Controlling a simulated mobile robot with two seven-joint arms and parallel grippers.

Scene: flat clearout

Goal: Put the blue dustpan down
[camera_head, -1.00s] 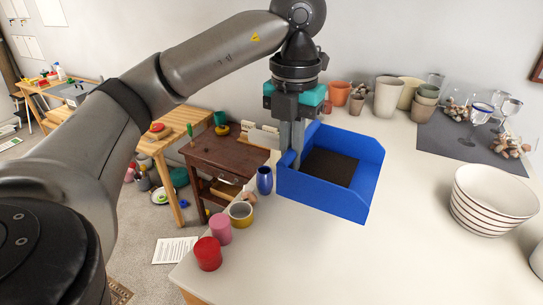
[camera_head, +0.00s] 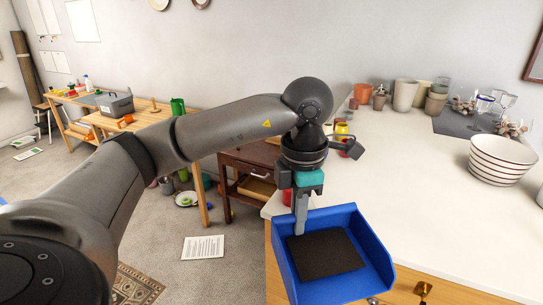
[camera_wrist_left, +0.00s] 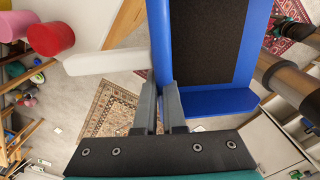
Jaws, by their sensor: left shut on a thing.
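The blue dustpan (camera_head: 374,252) is a wide blue tray with raised walls and a dark floor. My left gripper (camera_head: 299,226) is shut on its left wall and holds it, open side up, at the near edge of the white counter. In the head view it covers part of the wooden drawer fronts. In the left wrist view the left gripper (camera_wrist_left: 161,96) has its fingers at the blue wall of the dustpan (camera_wrist_left: 160,45), with floor and rug visible below. My right gripper is not in view.
The white counter (camera_head: 415,185) is bare in its middle. A striped bowl (camera_head: 502,160) stands at its right. Pots (camera_head: 405,95) and glasses on a grey mat (camera_head: 455,122) stand at the back. A paper (camera_head: 203,247) lies on the floor.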

